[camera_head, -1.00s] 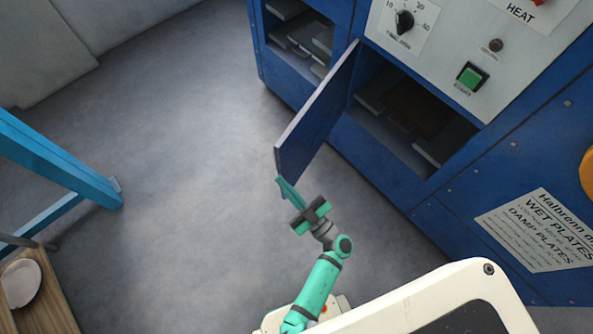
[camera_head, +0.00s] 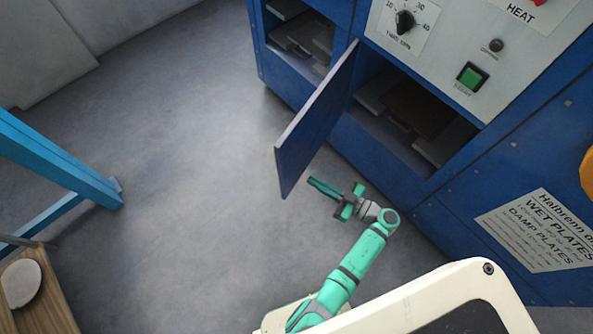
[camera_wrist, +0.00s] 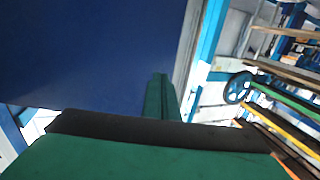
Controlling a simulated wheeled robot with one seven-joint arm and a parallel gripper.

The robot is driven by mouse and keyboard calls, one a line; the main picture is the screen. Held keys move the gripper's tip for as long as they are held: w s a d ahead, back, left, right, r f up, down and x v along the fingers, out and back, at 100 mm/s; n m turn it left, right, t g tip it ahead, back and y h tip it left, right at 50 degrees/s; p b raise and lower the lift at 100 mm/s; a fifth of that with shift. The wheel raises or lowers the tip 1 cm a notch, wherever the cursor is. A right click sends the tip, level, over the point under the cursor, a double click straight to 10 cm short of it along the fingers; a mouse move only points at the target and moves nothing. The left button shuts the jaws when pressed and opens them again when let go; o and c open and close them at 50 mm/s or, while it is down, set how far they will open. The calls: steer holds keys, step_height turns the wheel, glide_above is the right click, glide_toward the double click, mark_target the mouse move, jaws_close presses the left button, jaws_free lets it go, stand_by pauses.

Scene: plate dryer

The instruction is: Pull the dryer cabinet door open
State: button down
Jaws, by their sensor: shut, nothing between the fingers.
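The blue dryer cabinet door (camera_head: 316,122) stands swung out wide from the cabinet (camera_head: 383,163), hinged on the left side of its opening. The compartment (camera_head: 415,118) behind it is exposed and shows grey and brown flat pieces. My green gripper (camera_head: 312,182) is shut and empty, just right of the door's lower free edge, on the compartment side. In the head view a small gap seems to part the fingertips from the door. In the wrist view the door's blue face (camera_wrist: 95,55) fills the upper left, beyond the shut fingers (camera_wrist: 161,97).
A second open compartment (camera_head: 300,40) lies further left in the cabinet. The control panel (camera_head: 455,45) with a dial and green button is above. A blue table leg (camera_head: 60,165) stands at the left. The grey floor (camera_head: 190,150) left of the door is clear.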

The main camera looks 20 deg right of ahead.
mark_target(288, 167)
steer(key=x, duration=0.8)
steer(key=shift+w, duration=0.1)
